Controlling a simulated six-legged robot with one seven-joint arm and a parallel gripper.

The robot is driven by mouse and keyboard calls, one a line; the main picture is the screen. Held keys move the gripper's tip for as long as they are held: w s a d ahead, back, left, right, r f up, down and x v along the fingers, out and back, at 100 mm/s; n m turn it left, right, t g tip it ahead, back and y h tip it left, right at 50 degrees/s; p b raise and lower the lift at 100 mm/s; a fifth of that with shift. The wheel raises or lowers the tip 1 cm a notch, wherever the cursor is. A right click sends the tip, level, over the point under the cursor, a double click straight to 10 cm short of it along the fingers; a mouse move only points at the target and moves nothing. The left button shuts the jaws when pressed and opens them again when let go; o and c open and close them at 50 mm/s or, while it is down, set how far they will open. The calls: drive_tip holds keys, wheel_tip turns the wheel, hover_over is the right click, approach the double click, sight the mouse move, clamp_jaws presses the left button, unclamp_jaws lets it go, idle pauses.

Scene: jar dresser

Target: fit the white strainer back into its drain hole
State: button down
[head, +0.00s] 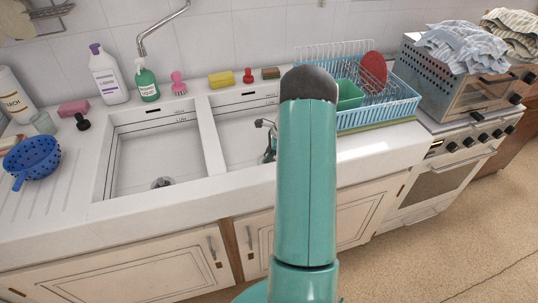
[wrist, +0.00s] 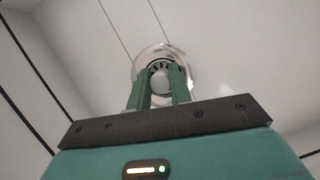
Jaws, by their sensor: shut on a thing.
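My gripper (wrist: 160,76) has two green fingers, closed around a small pale round part, which looks like the knob of the white strainer (wrist: 160,82). Just beyond the fingertips, in the wrist view, is a shiny metal drain ring (wrist: 140,62) with dark slots inside it, set in the white basin floor. The strainer appears over or inside this ring; whether it is seated or above it I cannot tell. In the head view, my gripper is mostly hidden behind my own arm, over the right basin (head: 235,140). That basin's drain is hidden there.
The left basin (head: 130,165) has its own metal drain (head: 162,183). A divider (head: 210,140) separates the basins. Bottles, brushes and a yellow sponge (head: 221,78) line the back ledge. A blue dish rack (head: 385,112) stands right, a blue colander (head: 33,158) left.

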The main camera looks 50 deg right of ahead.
drive_tip(key=c, duration=1.3)
unclamp_jaws()
drive_tip(key=shift+d+r, duration=0.1)
drive_tip(key=v, duration=1.2)
drive_tip(key=a+r+n+h, duration=0.1)
drive_tip(key=a+r+n, duration=0.6)
drive_tip(key=a, duration=0.5)
drive_tip(key=a+r+n+h, duration=0.1)
drive_tip(key=a+r+n, duration=0.4)
drive_tip(key=a+r, duration=0.6)
drive_tip(key=s+a+r+n+t, duration=0.1)
drive_tip(key=s+a+n, duration=0.4)
drive_tip(key=a, duration=0.1)
drive_tip(key=s+a+n, duration=0.5)
drive_tip(key=a, duration=0.2)
drive_tip(key=s+a+r+n+t+h, duration=0.1)
drive_tip(key=s+a+n, duration=0.3)
drive_tip(key=a, duration=0.3)
drive_tip(key=shift+s+a+r+n+t, duration=0.1)
drive_tip(key=shift+s+r+n+t, duration=0.1)
drive_tip(key=shift+s, duration=0.25)
drive_tip(key=shift+s+a+r+n+t, duration=0.1)
drive_tip(key=shift+s+n, duration=0.1)
drive_tip(key=shift+s, duration=0.2)
